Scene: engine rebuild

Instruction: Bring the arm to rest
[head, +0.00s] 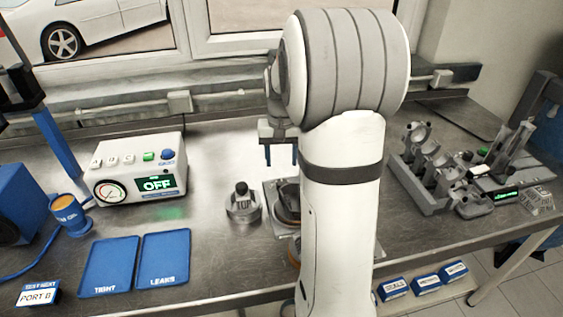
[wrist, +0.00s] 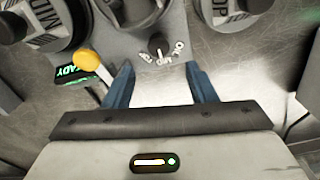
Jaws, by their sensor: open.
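My arm rises in front of the bench in the head view and covers part of its middle. My gripper (head: 281,156) hangs over the bench with its two blue fingers apart and pointing down. In the wrist view the fingers of my gripper (wrist: 161,84) are spread with nothing between them but bare bench. Ahead of them lies a grey fixture with a small black selector knob (wrist: 158,44). A yellow-knobbed lever (wrist: 87,60) stands beside a green-lit display (wrist: 74,75), near the left finger. None of these is held.
A grey piece marked TOP (head: 243,206) stands left of my arm. A gauge box (head: 140,172) reads OFF, behind blue trays marked TIGHT (head: 108,266) and LEAKS (head: 163,260). A metal rack (head: 428,168) stands right. Blue bins (head: 426,283) sit below the front edge.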

